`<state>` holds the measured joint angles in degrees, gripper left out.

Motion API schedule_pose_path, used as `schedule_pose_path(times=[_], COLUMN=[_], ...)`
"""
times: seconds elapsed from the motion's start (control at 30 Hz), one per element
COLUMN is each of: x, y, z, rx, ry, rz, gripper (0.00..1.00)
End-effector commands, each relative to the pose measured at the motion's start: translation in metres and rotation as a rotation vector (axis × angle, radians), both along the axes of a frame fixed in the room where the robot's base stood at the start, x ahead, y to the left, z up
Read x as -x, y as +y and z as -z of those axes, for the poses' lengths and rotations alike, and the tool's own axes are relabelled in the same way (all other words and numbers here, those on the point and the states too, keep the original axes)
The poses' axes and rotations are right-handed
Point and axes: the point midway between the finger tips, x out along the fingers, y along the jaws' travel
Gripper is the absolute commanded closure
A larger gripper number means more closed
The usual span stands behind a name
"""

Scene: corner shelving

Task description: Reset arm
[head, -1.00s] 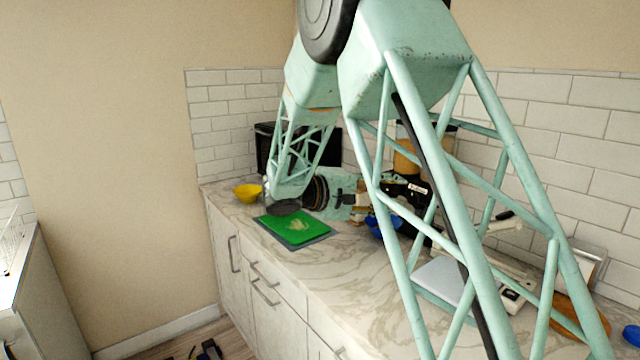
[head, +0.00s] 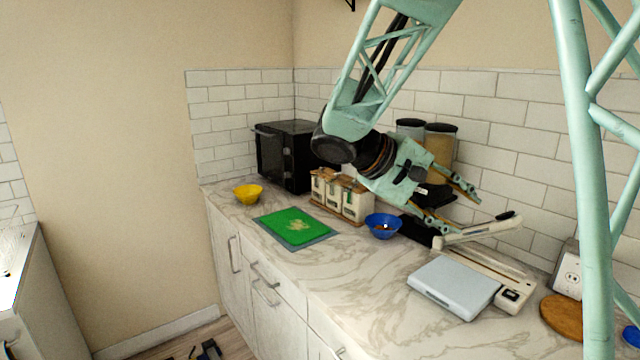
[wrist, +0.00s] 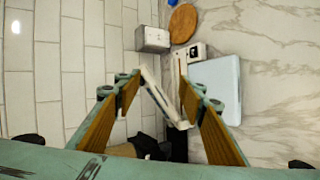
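My gripper (head: 461,208) is in the air above the right part of the counter, in front of the tiled wall. It points right and slightly down in the head view. Its two fingers are spread apart with nothing between them, and they also show apart in the wrist view (wrist: 160,88). My arm comes down to it from the upper right, bent at the elbow out of view.
The marble counter (head: 345,270) holds a yellow bowl (head: 248,194), green cutting board (head: 293,225), black microwave (head: 287,155), canisters (head: 341,193), blue bowl (head: 383,227), grey scale (head: 454,286), a cream lever-armed device (head: 490,262) and a round wooden board (head: 563,316). Tall jars (head: 440,146) stand behind my gripper.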

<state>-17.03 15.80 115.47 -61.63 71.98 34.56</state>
Motion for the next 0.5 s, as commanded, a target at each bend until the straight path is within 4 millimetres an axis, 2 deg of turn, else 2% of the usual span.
schedule_pose_path(times=[0.2, 0.5], x=[0.044, 0.102], y=[-0.010, -0.016], z=[-0.005, -0.007], rx=[-0.085, -0.207], ry=[0.015, 0.029], rz=[0.035, 0.071], gripper=[0.63, 0.63])
